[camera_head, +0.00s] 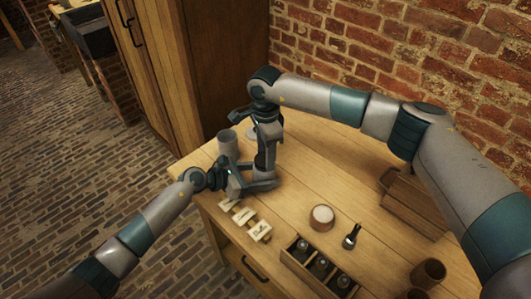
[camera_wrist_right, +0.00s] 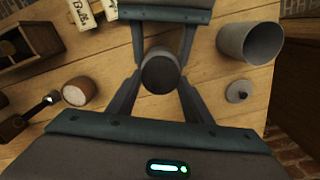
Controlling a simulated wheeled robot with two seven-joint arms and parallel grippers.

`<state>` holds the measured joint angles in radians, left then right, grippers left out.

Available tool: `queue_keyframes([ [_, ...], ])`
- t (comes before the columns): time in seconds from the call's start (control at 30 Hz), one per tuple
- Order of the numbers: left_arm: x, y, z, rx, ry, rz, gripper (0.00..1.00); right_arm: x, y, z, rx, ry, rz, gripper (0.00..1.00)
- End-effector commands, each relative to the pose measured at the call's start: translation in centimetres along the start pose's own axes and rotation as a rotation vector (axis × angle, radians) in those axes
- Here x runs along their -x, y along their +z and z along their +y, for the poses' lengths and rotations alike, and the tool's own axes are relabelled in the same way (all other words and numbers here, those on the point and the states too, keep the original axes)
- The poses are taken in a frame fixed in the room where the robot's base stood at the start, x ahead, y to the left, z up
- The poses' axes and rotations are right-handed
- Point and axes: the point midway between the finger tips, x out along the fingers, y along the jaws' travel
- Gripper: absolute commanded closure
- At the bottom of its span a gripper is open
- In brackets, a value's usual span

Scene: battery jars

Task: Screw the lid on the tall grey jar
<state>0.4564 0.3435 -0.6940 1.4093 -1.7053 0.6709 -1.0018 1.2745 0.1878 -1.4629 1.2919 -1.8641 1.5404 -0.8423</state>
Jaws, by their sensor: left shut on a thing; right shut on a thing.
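In the right wrist view, a dark grey round piece (camera_wrist_right: 160,75) sits between the fingers of both my grippers. My right gripper (camera_wrist_right: 160,88) comes in from below and is shut on it. My left gripper (camera_wrist_right: 162,48) reaches in from the opposite side and is also shut on it. I cannot tell where jar ends and lid begins. In the head view my left gripper (camera_head: 236,181) is low over the table's left end, and the held piece is mostly hidden. A wide open grey jar (camera_head: 228,143) stands free behind; it also shows in the wrist view (camera_wrist_right: 250,43).
A loose grey lid with a knob (camera_wrist_right: 238,91) lies by the open jar. Wooden letter tags (camera_head: 245,219), a white-topped round pot (camera_head: 322,216), a small dark tool (camera_head: 351,238) and a crate of jars (camera_head: 290,262) stand in front.

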Motion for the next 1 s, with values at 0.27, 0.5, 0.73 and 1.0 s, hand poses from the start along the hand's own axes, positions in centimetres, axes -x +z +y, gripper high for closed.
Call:
queue_keyframes([
  [0.27,0.01,-0.06,0.03,0.001,0.001,0.001,1.00,0.09,0.09,0.15,-0.411,0.000,-0.001,0.75],
  [0.5,0.01,-0.08,0.02,0.001,0.001,0.001,1.00,0.09,0.18,0.24,-0.769,0.000,-0.001,0.75],
  [0.73,0.01,-0.10,0.00,0.001,0.000,0.002,1.00,0.05,0.32,0.31,-1.113,0.000,-0.002,0.75],
  [1.0,0.01,-0.11,-0.02,0.001,0.000,0.002,1.00,0.03,0.50,0.36,-1.520,0.002,-0.002,0.75],
])
